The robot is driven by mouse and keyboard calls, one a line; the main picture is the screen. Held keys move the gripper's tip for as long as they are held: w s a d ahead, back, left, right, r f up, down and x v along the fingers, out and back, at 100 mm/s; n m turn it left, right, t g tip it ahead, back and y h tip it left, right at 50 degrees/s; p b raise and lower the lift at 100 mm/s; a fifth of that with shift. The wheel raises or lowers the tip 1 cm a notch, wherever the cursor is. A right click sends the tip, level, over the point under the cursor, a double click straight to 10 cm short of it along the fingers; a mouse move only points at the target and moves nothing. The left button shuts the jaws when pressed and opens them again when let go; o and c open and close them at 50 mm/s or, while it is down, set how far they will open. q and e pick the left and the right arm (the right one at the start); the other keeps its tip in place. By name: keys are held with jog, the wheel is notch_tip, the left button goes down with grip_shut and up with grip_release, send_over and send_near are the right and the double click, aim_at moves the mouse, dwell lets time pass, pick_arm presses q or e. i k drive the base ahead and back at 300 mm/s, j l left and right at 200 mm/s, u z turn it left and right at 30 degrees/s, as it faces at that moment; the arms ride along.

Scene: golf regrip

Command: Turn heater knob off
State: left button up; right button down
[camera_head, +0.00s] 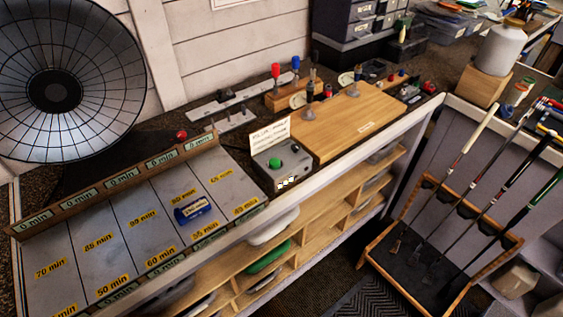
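A large round dish-shaped heater (95,75) with a wire grille and dark centre stands at the upper left. A small red knob-like part (181,135) shows below its right side, behind the timer board; I cannot tell whether it is the heater knob or how it is set. A grey control box (283,173) at the middle of the bench has a green button (274,163) and a small dark knob (295,148). A paper sign (270,135) stands behind it; its text is too small to read surely. Neither of my grippers is in view.
A board marked in minutes (130,215) holds a blue cylinder (193,210). A wooden work block (345,122) with clamps lies right of the box. A wooden rack (440,240) of golf clubs stands on the floor at right. Shelves (330,210) run below the bench.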

aim_at(182, 135)
jog(key=l+u, duration=0.25)
jog(key=u, duration=0.15)
jog(key=l+u, duration=0.25)
jog(key=u, duration=0.15)
jog(key=l+u, duration=0.25)
jog(key=u, duration=0.15)
